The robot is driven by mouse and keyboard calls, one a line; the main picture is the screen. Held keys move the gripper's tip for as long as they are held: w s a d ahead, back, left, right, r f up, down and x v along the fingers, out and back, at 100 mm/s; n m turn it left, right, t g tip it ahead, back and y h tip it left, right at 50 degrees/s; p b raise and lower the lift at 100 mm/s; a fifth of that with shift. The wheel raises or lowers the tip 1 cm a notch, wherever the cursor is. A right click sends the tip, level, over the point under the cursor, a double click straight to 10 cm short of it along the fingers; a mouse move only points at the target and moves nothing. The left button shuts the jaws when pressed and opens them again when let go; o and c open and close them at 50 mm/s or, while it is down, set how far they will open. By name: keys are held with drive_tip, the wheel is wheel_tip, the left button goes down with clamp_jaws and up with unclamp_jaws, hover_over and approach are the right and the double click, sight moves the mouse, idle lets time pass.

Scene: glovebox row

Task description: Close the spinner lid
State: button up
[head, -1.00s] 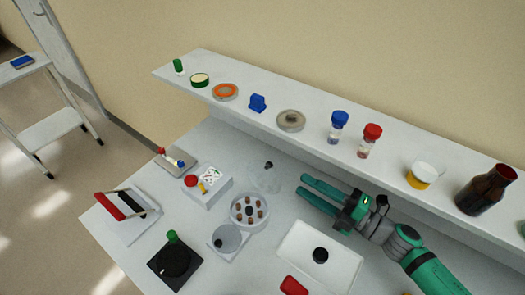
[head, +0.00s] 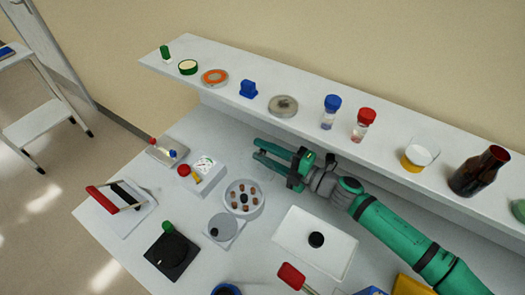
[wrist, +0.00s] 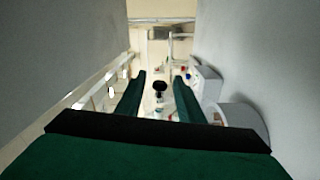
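The spinner (head: 229,206) is a white round bowl with several brown tubes in a ring, seen in the head view. Its clear lid (head: 265,181) stands raised at the bowl's back edge and is hard to see. My gripper (head: 256,149) is open, just behind the lid in the head view, fingers pointing left and partly hiding the lid's top. In the wrist view a black knob (wrist: 160,87) shows between my two fingers, apart from both. I cannot tell how far beyond the fingertips it is.
A shelf (head: 310,117) with bottles and jars runs close behind my arm. A white box with a red button (head: 206,172) stands left of the spinner. A white tray (head: 290,238) lies right of it, and a grey-lidded round device (head: 222,226) in front.

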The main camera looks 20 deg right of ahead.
drive_tip(key=shift+w, duration=0.15)
drive_tip(key=shift+c, duration=0.3)
clamp_jaws()
drive_tip(key=shift+w+a+r, duration=0.1)
drive_tip(key=shift+w+a, duration=0.05)
